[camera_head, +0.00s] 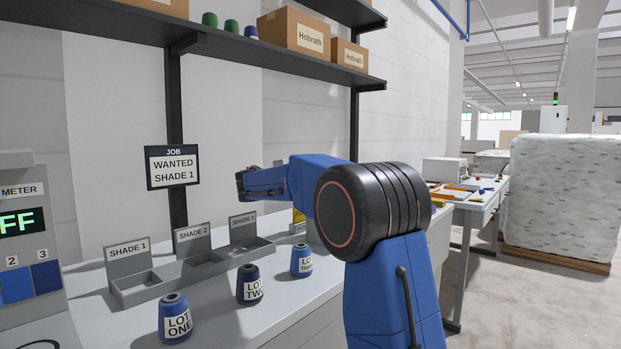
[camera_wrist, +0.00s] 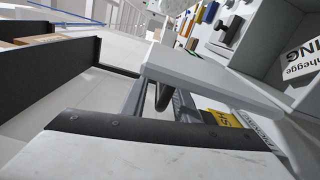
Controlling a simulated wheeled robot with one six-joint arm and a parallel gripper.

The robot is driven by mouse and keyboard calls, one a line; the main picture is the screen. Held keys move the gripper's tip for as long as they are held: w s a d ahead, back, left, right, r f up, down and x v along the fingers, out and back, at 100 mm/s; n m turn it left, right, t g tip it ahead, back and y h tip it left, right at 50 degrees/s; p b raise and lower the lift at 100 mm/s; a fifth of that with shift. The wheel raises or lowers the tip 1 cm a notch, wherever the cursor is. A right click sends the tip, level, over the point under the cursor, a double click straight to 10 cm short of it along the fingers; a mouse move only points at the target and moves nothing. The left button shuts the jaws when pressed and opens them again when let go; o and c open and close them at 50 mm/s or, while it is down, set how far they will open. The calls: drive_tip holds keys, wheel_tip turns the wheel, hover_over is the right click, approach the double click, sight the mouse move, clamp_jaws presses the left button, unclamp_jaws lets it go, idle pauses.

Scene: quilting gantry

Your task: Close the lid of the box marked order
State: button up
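I cannot make out a box marked order, or its lid, in either view. In the head view my arm reaches back to the left, and its dark end, my gripper (camera_head: 243,184), hangs in the air above the grey bench trays. The fingers there are too small to read. The wrist view is tilted. It shows grey finger-like parts with a dark piece between them near the middle, so the opening is unclear. A yellow label (camera_wrist: 222,118) with partly hidden dark lettering shows beyond them.
Blue cones marked lot one (camera_head: 175,318), lot two (camera_head: 250,285) and lot three (camera_head: 301,261) stand on the bench before shade trays (camera_head: 140,282). A sign (camera_head: 172,167) reads wanted shade 1. Cartons marked Hobrath (camera_head: 294,32) sit on the shelf above.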

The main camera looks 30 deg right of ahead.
clamp_jaws()
drive_tip(key=shift+s, duration=0.1)
drive_tip(key=s+d+f+m, duration=0.2)
drive_tip(key=s+f+m, duration=0.1)
drive_tip(key=s+m, duration=0.4)
drive_tip(key=s+d+f+m, duration=0.3)
drive_tip(key=s+m, duration=0.4)
drive_tip(key=m, duration=0.2)
drive_tip(key=shift+s+d+f, duration=0.15)
drive_tip(key=shift+f, duration=0.15)
idle(0.4)
drive_tip(key=shift+f, duration=0.15)
